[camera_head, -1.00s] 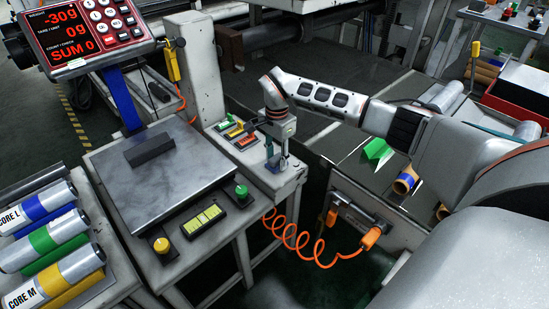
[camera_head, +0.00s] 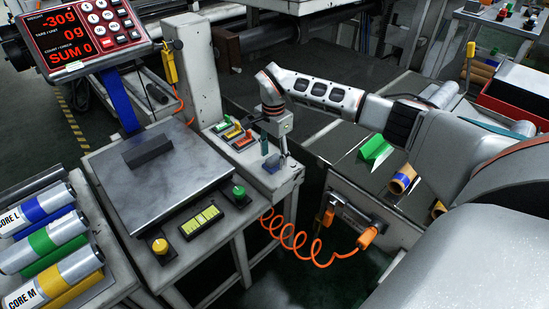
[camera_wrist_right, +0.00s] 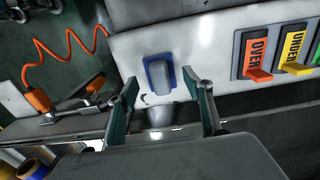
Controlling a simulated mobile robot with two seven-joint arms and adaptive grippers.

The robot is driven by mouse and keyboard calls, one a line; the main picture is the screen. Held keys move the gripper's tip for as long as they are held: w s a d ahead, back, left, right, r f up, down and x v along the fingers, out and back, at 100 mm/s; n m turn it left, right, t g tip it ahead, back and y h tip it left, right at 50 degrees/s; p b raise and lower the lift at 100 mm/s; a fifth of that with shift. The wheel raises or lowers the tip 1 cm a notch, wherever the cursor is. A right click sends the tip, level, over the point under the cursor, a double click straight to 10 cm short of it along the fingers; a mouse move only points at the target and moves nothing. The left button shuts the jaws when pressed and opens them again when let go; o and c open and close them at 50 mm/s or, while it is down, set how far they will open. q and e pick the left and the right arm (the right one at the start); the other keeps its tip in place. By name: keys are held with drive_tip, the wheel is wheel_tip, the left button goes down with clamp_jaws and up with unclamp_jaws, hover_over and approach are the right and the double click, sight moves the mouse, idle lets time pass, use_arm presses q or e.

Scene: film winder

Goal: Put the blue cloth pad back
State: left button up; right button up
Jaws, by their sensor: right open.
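A small blue pad (camera_wrist_right: 158,77) with a rounded grey piece over its middle sits on the pale top of the button box. In the head view it shows as a small blue-grey shape (camera_head: 273,162) on the box's front right part, just below my right gripper. My right gripper (camera_wrist_right: 163,108) is open and empty, with its two teal fingers spread. In the wrist view the pad lies ahead of the gap between them, apart from both fingers. In the head view the right gripper (camera_head: 274,147) points down over the box. My left gripper is not in view.
The button box carries OVER (camera_wrist_right: 257,55) and UNDER (camera_wrist_right: 293,48) keys beside the pad. A scale plate (camera_head: 165,185) with a dark block (camera_head: 148,149) stands to the left. A coiled orange hose (camera_head: 295,238) hangs in front of the box.

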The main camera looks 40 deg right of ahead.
sight(273, 157)
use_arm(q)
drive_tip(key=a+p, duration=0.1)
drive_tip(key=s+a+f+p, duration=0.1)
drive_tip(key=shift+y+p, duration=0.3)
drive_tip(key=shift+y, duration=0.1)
use_arm(e)
wheel_tip(273, 157, up, 11)
drive_tip(key=shift+f, duration=0.2)
